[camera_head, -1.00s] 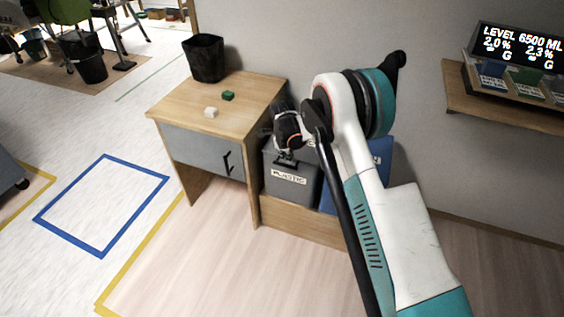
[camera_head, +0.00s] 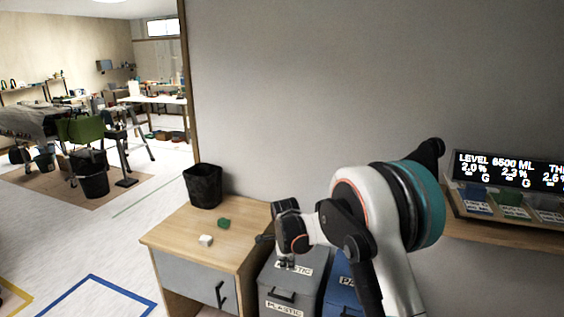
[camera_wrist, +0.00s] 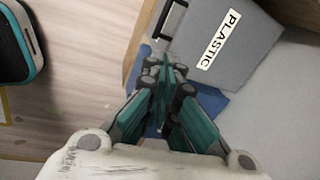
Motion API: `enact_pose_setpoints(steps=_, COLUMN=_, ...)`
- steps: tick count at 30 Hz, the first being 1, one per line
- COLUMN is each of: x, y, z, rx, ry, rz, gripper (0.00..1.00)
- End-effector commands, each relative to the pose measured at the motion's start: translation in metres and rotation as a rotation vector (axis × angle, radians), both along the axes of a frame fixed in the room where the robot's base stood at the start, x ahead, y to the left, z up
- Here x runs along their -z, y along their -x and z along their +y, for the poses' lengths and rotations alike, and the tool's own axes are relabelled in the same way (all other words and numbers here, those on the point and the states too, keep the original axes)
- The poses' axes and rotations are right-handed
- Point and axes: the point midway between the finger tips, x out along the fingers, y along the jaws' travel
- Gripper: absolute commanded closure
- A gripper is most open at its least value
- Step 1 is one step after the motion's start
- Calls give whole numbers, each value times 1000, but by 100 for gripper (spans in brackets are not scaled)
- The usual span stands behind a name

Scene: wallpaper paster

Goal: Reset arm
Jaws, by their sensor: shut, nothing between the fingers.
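My arm rises from the lower right of the head view, and its wrist is bent downward. My gripper (camera_head: 286,264) hangs at the end, above the lid of the grey bin marked PLASTIC (camera_head: 284,305). In the wrist view my gripper (camera_wrist: 168,70) has its two fingers together with nothing between them. The grey bin (camera_wrist: 235,65) shows beyond the fingertips at the upper right of that view. I cannot tell how high the gripper is above the lid.
A blue bin (camera_head: 341,290) stands right of the grey one. A wooden desk (camera_head: 180,238) at left carries a black bin (camera_head: 204,186), a green block (camera_head: 224,222) and a white block (camera_head: 205,240). A wall shelf (camera_head: 480,226) with a display (camera_head: 515,170) is at right.

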Motion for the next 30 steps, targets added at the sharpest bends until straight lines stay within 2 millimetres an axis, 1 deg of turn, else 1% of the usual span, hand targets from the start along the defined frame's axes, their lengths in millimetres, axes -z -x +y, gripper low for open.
enact_pose_setpoints(steps=1, x=-22, y=8, z=-9, rx=-47, ry=7, rz=-9, gripper=100)
enact_pose_setpoints(steps=6, x=-82, y=33, z=-34, rx=-224, ry=35, rz=-41, gripper=100)
enact_pose_setpoints(steps=9, x=-113, y=51, z=-48, rx=-326, ry=56, rz=-62, gripper=100)
enact_pose_setpoints(steps=11, x=-131, y=63, z=-57, rx=-386, ry=70, rz=-76, gripper=100)
enact_pose_setpoints(steps=12, x=-142, y=72, z=-63, rx=-427, ry=81, rz=-84, gripper=100)
enact_pose_setpoints(steps=15, x=-168, y=95, z=-77, rx=-528, ry=110, rz=-106, gripper=100)
enact_pose_setpoints(steps=18, x=-190, y=119, z=-90, rx=-627, ry=141, rz=-127, gripper=100)
enact_pose_setpoints(steps=23, x=-219, y=162, z=-111, rx=-784, ry=198, rz=-160, gripper=100)
enact_pose_setpoints(steps=24, x=-224, y=173, z=-115, rx=-823, ry=214, rz=-168, gripper=100)
enact_pose_setpoints(steps=26, x=-232, y=190, z=-122, rx=-881, ry=239, rz=-180, gripper=100)
enact_pose_setpoints(steps=30, x=-245, y=230, z=-137, rx=-1015, ry=302, rz=-204, gripper=100)
